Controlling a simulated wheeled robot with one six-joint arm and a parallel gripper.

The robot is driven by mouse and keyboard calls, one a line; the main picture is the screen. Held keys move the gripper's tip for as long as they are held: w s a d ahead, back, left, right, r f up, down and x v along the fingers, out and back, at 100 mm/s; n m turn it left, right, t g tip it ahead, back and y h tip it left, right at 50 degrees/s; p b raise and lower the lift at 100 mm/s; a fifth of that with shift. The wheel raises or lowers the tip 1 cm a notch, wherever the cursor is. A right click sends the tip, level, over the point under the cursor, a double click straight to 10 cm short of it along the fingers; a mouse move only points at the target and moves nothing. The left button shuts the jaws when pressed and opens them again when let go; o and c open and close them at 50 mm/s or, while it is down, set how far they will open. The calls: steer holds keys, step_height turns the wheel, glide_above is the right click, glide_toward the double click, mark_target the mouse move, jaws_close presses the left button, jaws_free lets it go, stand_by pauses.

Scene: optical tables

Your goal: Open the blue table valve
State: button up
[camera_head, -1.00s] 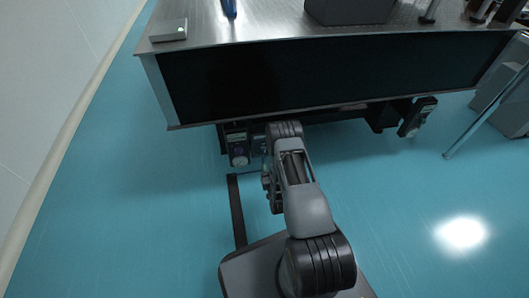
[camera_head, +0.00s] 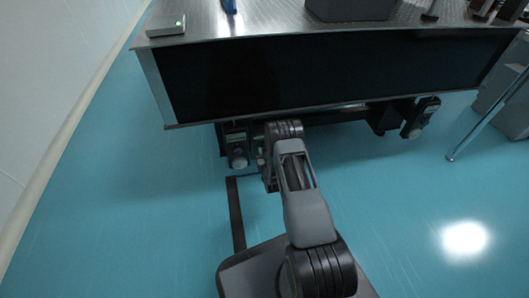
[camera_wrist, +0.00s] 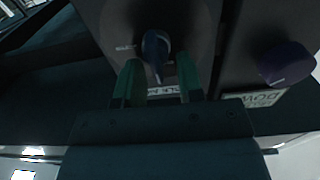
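In the wrist view, a dark blue valve knob (camera_wrist: 156,48) with a lever-like pointer sits on a dark panel, and a partly hidden label lies below it. My gripper (camera_wrist: 158,62) has two green fingers, one on each side of the knob's lower part. A gap shows on both sides, so it looks open and not closed on the knob. Depth between the fingertips and the knob is hard to tell. In the head view, my arm hides the gripper and the knob under the table's front edge.
A purple knob (camera_wrist: 287,63) is on a neighbouring panel to the right in the wrist view. In the head view, a control box (camera_head: 237,150) hangs under the optical table (camera_head: 330,75), and another box (camera_head: 421,117) hangs at the right. The floor at left is clear.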

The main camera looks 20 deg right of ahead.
steer(key=shift+c, duration=0.2)
jaws_close()
steer(key=shift+s+d+f+m, duration=0.1)
steer(key=shift+d+f+m, duration=0.2)
steer(key=shift+m, duration=2.65)
steer(key=shift+s+d+f+m, duration=0.1)
steer(key=shift+d+f+m, duration=0.2)
steer(key=shift+m, duration=2.7)
steer(key=shift+d+f+m, duration=0.3)
steer(key=shift+m, duration=2.65)
steer(key=shift+o, duration=0.2)
jaws_free()
